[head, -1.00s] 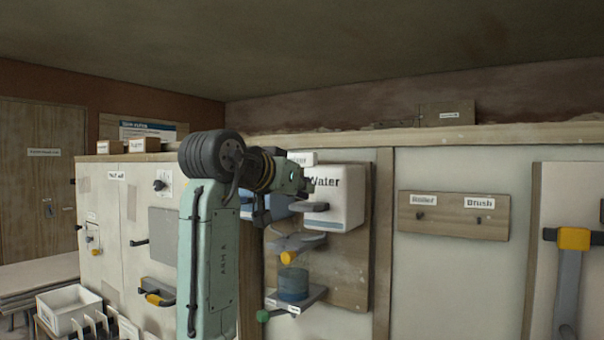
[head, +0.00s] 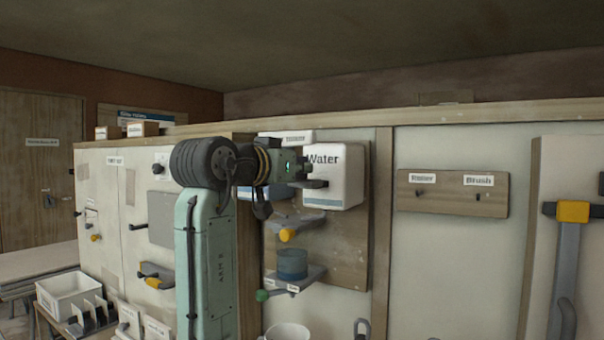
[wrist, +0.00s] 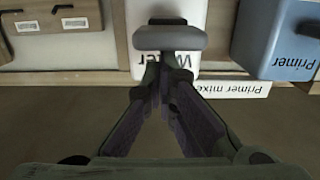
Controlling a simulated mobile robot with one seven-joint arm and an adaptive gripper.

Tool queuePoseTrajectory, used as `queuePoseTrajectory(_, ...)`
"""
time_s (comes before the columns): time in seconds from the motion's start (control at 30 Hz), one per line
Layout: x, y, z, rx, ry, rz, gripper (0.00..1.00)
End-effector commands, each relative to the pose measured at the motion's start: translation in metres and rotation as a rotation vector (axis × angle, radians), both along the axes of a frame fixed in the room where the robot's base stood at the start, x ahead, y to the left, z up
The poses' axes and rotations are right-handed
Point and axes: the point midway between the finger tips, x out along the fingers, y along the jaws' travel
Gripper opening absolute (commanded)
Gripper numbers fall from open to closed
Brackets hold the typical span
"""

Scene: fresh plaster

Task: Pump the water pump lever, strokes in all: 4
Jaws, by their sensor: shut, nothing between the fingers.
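The white Water tank (head: 346,180) hangs on a wooden board on the wall. A grey paddle-like lever (head: 317,184) sticks out at its front. It also shows in the wrist view as a grey bar (wrist: 170,38) across the inverted tank label. My gripper (wrist: 166,62) is shut and empty, its fingertips close to this lever's near edge. I cannot tell if they touch it. In the head view my gripper (head: 300,166) is just above and left of the lever, and its fingertips are hard to make out.
Below the tank are a grey arm with a yellow end (head: 287,236) and a blue cup (head: 292,262) on a small shelf with a green knob (head: 262,296). A blue Primer container (wrist: 278,40) stands beside the tank. A wooden rail with two hooks (head: 452,200) is on the right.

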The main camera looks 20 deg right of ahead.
Motion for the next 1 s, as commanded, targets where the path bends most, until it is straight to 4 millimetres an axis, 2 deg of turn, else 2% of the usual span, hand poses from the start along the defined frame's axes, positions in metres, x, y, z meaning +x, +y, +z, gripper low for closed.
queuePoseTrajectory(0.37, -0.001, 0.002, -0.009, -0.068, -0.054, 0.001, 0.00)
queuePoseTrajectory(0.63, -0.003, 0.004, -0.023, -0.068, -0.051, 0.000, 0.00)
queuePoseTrajectory(0.87, -0.004, 0.005, -0.040, -0.180, -0.136, -0.001, 0.00)
queuePoseTrajectory(1.0, -0.004, 0.006, -0.042, -0.174, -0.134, 0.000, 0.00)
